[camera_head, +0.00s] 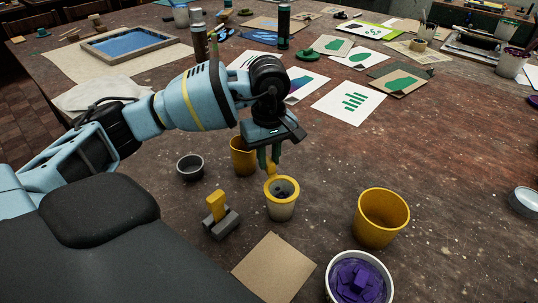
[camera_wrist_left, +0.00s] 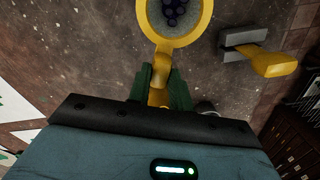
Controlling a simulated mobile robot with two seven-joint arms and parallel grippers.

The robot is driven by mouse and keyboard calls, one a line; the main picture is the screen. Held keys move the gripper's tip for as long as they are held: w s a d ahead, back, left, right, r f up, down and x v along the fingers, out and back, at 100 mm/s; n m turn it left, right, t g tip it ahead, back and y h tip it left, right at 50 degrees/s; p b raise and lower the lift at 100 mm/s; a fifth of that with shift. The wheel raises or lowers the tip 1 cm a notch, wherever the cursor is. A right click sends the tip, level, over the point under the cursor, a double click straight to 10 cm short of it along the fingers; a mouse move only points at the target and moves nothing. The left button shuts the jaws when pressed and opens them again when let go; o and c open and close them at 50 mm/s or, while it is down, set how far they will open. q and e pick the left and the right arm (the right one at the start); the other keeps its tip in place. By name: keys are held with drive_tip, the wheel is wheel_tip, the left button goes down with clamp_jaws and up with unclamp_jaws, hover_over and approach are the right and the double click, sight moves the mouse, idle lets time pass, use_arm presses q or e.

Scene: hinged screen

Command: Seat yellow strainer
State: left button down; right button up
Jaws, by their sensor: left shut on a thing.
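The yellow strainer (camera_head: 281,207) has a thick yellow rim and a pale, tapered body with dark pieces inside. My left gripper (camera_head: 270,163) points down at the far side of the rim, shut on the strainer's short yellow handle. In the left wrist view the strainer (camera_wrist_left: 172,40) is at the top, holding dark round pieces, and its handle runs between the fingers of my left gripper (camera_wrist_left: 160,90). I cannot tell whether its underside touches the table. A wider, empty yellow cup (camera_head: 381,218) stands apart to its right. My right gripper is not in view.
A yellow mug (camera_head: 242,160) stands close behind the gripper, and a small dark bowl (camera_head: 190,167) left of it. A yellow-handled grey block (camera_head: 220,217) is left of the strainer. A white tub of purple pieces (camera_head: 358,280) and brown card (camera_head: 274,268) lie in front.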

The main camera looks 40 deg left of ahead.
use_arm(q)
drive_tip(key=shift+r, duration=0.1)
